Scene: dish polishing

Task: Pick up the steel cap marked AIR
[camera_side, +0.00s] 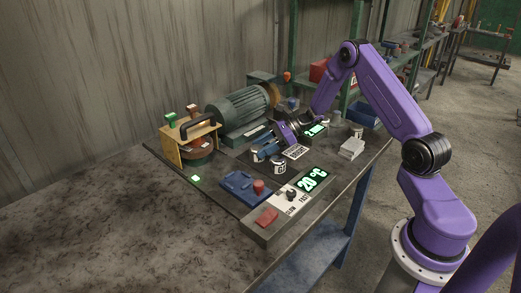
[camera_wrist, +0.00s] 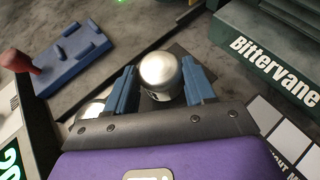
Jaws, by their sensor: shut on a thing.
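A bright, rounded steel cap (camera_wrist: 160,70) stands between the two blue fingers of my gripper (camera_wrist: 157,84) in the wrist view. My gripper is shut on it. A small dark mark shows low on its side, but I cannot read it. In the side view my gripper (camera_side: 264,150) is low over the bench and mostly hides the held cap. A second steel cap (camera_side: 280,166), with a label starting with G, stands just in front of the fingers. In the wrist view part of a cap (camera_wrist: 92,110) shows behind the gripper's left edge.
A green motor (camera_side: 240,108) stands behind my gripper. A blue fixture (camera_side: 243,187) and a control panel (camera_side: 290,195) with a red button lie in front. A wooden holder (camera_side: 172,148) is left, a white stack (camera_side: 351,149) right. The bench's left front is clear.

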